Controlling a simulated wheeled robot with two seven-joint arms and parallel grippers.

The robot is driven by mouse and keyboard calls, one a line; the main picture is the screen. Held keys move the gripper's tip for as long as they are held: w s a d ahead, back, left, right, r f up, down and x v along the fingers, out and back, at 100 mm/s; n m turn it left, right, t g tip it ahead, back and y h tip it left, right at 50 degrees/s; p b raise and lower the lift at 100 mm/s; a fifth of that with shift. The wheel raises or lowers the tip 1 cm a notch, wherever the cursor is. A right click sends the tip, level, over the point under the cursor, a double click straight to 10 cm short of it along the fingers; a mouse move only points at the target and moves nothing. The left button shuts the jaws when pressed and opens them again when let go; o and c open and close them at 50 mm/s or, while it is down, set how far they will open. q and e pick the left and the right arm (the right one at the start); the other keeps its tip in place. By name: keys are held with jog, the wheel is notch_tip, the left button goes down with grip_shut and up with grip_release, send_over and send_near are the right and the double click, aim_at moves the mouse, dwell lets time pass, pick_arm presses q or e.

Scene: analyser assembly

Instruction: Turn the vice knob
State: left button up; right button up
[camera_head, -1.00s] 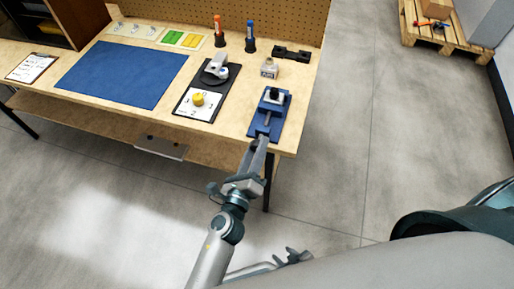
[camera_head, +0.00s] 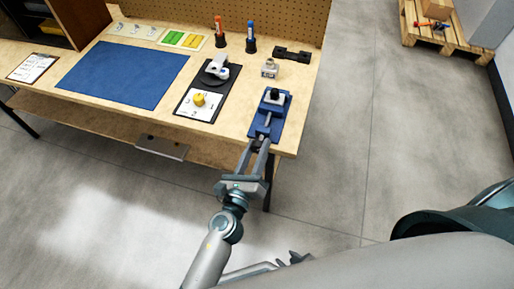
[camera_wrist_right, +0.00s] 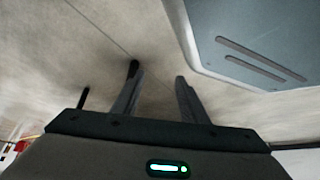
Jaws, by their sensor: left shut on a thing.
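The blue vice (camera_head: 267,118) stands at the right front corner of the workbench, with a dark and light part (camera_head: 274,95) at its jaws. Its dark knob (camera_head: 259,140) faces the bench's front edge. My left gripper (camera_head: 258,143) reaches up to it from the front, its two fingers on either side of the knob and shut on it. The knob is small and partly hidden by the fingers. My right gripper (camera_head: 290,258) is low in the head view, away from the bench. In the right wrist view its fingers (camera_wrist_right: 158,92) stand apart with nothing between them.
A blue mat (camera_head: 122,74) covers the bench's left part.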

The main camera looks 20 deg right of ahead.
pick_arm(q)
jog(key=o, duration=1)
jog(key=shift+w+r, duration=0.15)
jog(key=shift+r, duration=0.1)
jog(key=shift+f, duration=0.15)
